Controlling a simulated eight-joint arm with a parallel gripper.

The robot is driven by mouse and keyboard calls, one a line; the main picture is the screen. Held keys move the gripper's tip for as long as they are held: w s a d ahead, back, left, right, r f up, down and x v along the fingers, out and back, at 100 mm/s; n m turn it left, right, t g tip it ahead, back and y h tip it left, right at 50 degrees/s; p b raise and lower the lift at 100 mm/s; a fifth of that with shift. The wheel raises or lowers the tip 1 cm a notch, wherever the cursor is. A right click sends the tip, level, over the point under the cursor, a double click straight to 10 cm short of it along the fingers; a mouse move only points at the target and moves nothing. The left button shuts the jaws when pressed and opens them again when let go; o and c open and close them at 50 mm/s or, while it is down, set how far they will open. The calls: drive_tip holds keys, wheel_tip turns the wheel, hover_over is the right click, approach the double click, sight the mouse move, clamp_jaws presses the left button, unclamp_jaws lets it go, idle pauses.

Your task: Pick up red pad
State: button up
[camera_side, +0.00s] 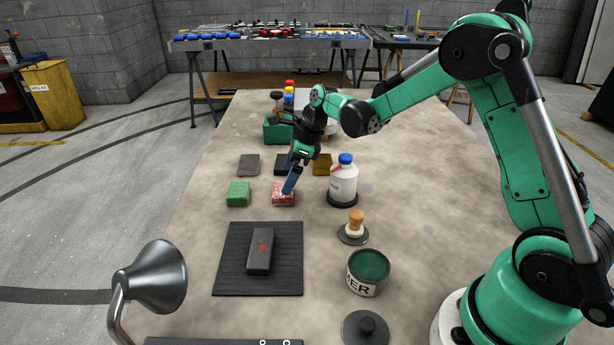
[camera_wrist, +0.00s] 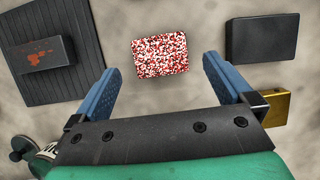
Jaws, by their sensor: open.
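The red pad (camera_side: 284,199) is a small block speckled red and white, lying flat on the table between the green pad and the white bottle. In the wrist view the red pad (camera_wrist: 160,54) lies ahead of the fingertips, roughly midway between them. My gripper (camera_side: 288,187) is tilted downward, its blue fingers overlapping the back right part of the pad in the side view. In the wrist view my gripper (camera_wrist: 158,75) has its two blue fingers spread apart with nothing between them. I cannot tell whether a fingertip touches the pad.
A green pad (camera_side: 238,194) is left of it; grey (camera_side: 248,165), black (camera_side: 281,164) and brown (camera_side: 321,165) pads lie behind. A white bottle (camera_side: 344,183) stands close on the right. A black mat (camera_side: 225,273) bearing a dark block (camera_side: 261,251) lies in front.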

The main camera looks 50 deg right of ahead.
drive_tip(key=shift+x, duration=2)
drive_tip(key=c, duration=1.2)
drive_tip(key=shift+r, duration=0.15)
wheel_tip(320, 180, up, 20)
drive_tip(key=shift+f, duration=0.1)
